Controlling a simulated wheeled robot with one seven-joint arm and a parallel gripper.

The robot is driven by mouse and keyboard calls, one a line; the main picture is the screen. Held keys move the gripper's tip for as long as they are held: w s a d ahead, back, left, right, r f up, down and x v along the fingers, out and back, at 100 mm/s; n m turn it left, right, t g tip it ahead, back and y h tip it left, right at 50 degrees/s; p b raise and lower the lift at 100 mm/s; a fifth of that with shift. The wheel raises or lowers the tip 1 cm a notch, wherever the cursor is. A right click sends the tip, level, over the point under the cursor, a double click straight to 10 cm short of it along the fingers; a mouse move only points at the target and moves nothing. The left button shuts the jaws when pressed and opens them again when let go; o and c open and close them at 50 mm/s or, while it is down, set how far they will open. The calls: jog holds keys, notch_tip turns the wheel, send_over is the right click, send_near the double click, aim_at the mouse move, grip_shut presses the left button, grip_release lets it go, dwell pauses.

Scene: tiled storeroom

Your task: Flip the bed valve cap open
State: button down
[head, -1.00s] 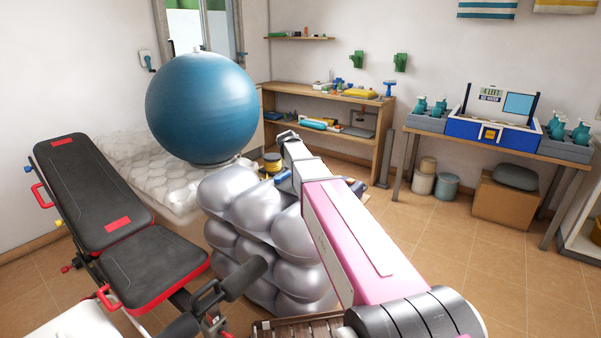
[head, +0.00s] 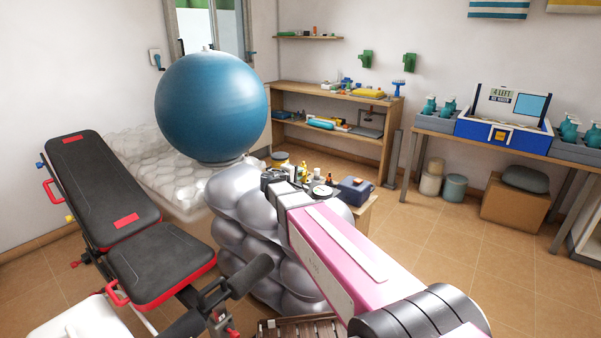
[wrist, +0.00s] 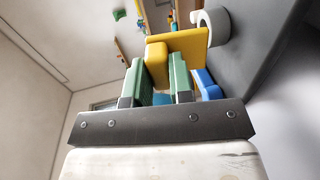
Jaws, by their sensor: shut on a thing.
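In the wrist view, the two green fingers of my gripper (wrist: 164,75) are closed around the narrow block of a yellow part (wrist: 182,44), which looks like the valve cap. Its broad flat plate stands beyond the fingertips. A white ring (wrist: 216,24) sits beside the plate against a dark grey surface. A blue piece (wrist: 208,86) is close to the right finger. In the head view, the silver inflated bed (head: 237,235) stands in the middle, and my arm reaches over its right side. The fingers and cap cannot be made out there.
A blue ball (head: 211,105) rests behind the silver bed. A black-and-red bench (head: 160,262) is at left. A small table (head: 366,214) with bottles and a blue box (head: 355,190) stands just behind my arm.

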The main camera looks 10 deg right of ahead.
jog(key=shift+s+a+f+t+h, duration=0.3)
jog(key=shift+s+t+h, duration=0.05)
jog(key=shift+t+h, duration=0.35)
jog(key=shift+s+a+f+t+h, duration=0.3)
jog(key=shift+t+h, duration=0.4)
jog(key=c, duration=1)
grip_release()
jog(key=v, duration=1.1)
